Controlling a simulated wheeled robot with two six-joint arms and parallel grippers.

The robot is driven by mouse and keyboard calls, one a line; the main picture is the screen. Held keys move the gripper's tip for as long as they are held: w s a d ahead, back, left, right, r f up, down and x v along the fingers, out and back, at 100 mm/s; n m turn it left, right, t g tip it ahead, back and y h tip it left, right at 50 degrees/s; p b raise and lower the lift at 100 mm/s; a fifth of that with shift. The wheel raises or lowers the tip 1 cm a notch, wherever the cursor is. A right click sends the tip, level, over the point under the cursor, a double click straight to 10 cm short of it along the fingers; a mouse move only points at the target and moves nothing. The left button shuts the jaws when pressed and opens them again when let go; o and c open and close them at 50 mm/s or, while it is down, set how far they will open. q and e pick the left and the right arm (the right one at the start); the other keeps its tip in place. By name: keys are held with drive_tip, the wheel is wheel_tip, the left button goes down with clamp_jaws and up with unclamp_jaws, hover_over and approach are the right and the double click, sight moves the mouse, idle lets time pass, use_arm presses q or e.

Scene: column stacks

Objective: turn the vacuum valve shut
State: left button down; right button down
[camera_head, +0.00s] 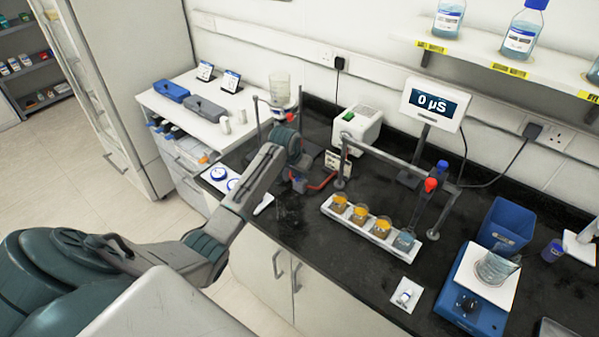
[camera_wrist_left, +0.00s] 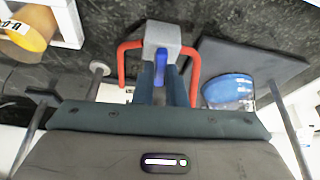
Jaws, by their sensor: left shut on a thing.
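The vacuum valve is a small grey block (camera_wrist_left: 163,36) with a blue lever (camera_wrist_left: 160,68), seen in the left wrist view. Red tubing (camera_wrist_left: 128,60) leaves the block on both sides. The lever points down the picture, across the line between the two tube ends. My left gripper (camera_wrist_left: 163,82) is shut on the lever, one dark finger on each side of it. In the head view my left gripper (camera_head: 297,166) reaches down to the bench, and its wrist hides most of the valve. Red tubing (camera_head: 324,182) shows beside it. My right gripper is not in view.
A white rack (camera_head: 335,216) with orange-filled beakers stands right of my left gripper, below a grey frame (camera_head: 393,160). A white box (camera_head: 357,128) stands behind. In the wrist view a round blue thing (camera_wrist_left: 228,90) sits close by. The front bench between rack and edge is mostly clear.

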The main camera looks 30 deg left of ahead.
use_arm(q)
drive_tip(key=shift+a+r+m, duration=0.1)
drive_tip(key=shift+m, duration=0.5)
drive_tip(key=shift+h, duration=0.3)
drive_tip(key=c, duration=1.5)
unclamp_jaws()
drive_tip(key=shift+s+r+b, duration=0.2)
drive_tip(key=shift+r+b, duration=0.15)
drive_tip(key=shift+r, duration=0.15)
drive_tip(key=b+v, duration=0.3)
drive_tip(key=v, duration=0.6)
drive_tip(key=shift+s+r, duration=0.15)
drive_tip(key=shift+r, duration=0.2)
